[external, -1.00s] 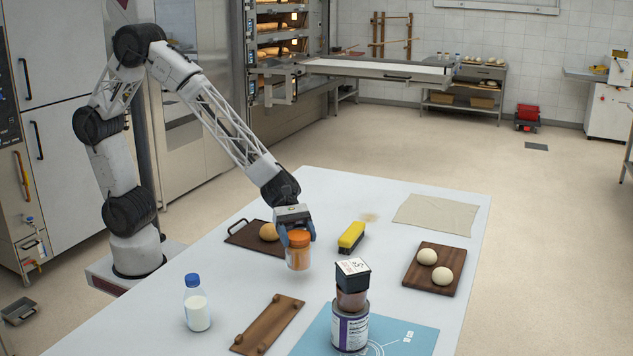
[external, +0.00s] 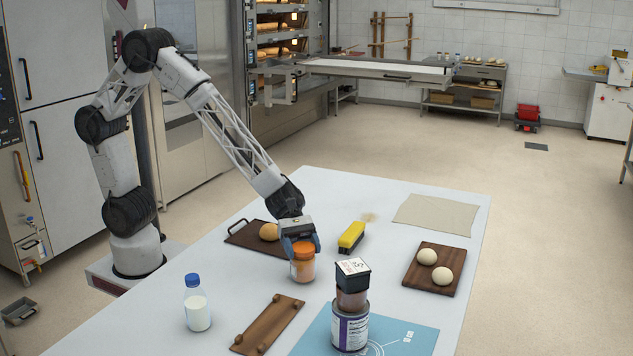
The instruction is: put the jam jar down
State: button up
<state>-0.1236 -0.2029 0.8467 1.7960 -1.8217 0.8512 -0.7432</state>
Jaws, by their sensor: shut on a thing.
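The jam jar (external: 302,269) has an orange lid and a clear body with orange-pink contents. It is upright in the middle of the white table (external: 240,330). My gripper (external: 301,249) points down from above and is shut on the jar around its lid. The jar's base appears to be at or very close to the table top; I cannot tell whether it touches. The gripper's fingers hide part of the lid.
A yellow brush (external: 351,237), a tray with a bun (external: 269,232), a wooden rack (external: 268,325) and a milk bottle (external: 196,303) surround the jar.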

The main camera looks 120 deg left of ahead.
jog(key=shift+f, duration=0.15)
jog(key=o, duration=1.6)
jog(key=shift+f, duration=0.1)
jog(key=shift+r, duration=0.2)
jog(key=v, duration=1.2)
